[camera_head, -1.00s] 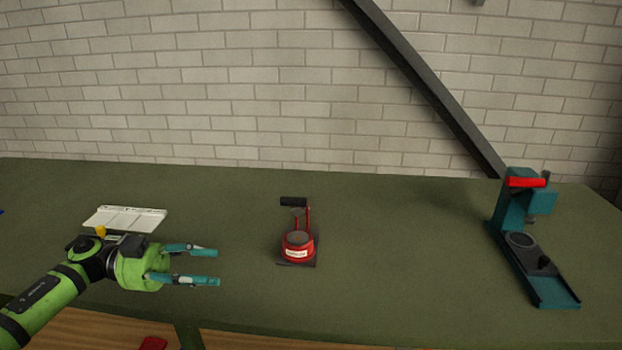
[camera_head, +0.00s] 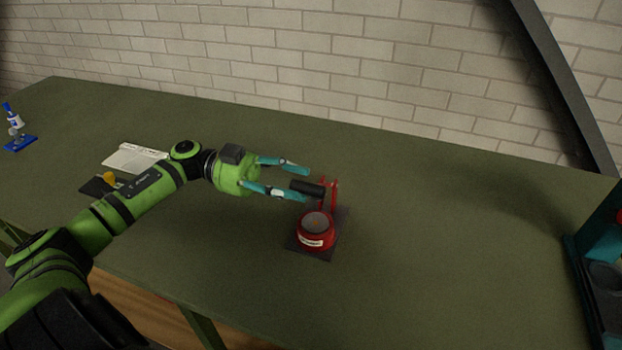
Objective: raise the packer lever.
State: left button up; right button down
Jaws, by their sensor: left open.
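The red packer (camera_head: 317,232), round with a pale label and a grey top, stands on a dark base plate right of the middle of the table. Its lever rises on thin red arms behind the body and ends in a black cylindrical handle (camera_head: 307,188), above the body. My left gripper (camera_head: 298,184) comes in from the left, open, with its two teal fingertips on either side of the handle's left end. I cannot tell if they touch it. My right gripper is not in view.
A teal press-like device (camera_head: 598,260) is cut off at the right edge. A white slotted tray (camera_head: 133,158) and a dark plate with a yellow knob lie left, by my arm. A blue and white device (camera_head: 15,128) stands far left. The table behind the packer is clear.

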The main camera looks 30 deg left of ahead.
aim_at(308, 185)
pick_arm(q)
jog(key=x, duration=0.2)
jog(key=shift+w+d+r+p, duration=0.15)
jog(key=shift+w+d+p, duration=0.1)
jog(key=shift+p, duration=0.15)
jog(key=shift+w+d, duration=0.1)
jog(key=shift+d, duration=0.2)
jog(key=shift+d+f, duration=0.1)
jog(key=shift+f, duration=0.1)
jog(key=shift+w, duration=0.1)
grip_shut()
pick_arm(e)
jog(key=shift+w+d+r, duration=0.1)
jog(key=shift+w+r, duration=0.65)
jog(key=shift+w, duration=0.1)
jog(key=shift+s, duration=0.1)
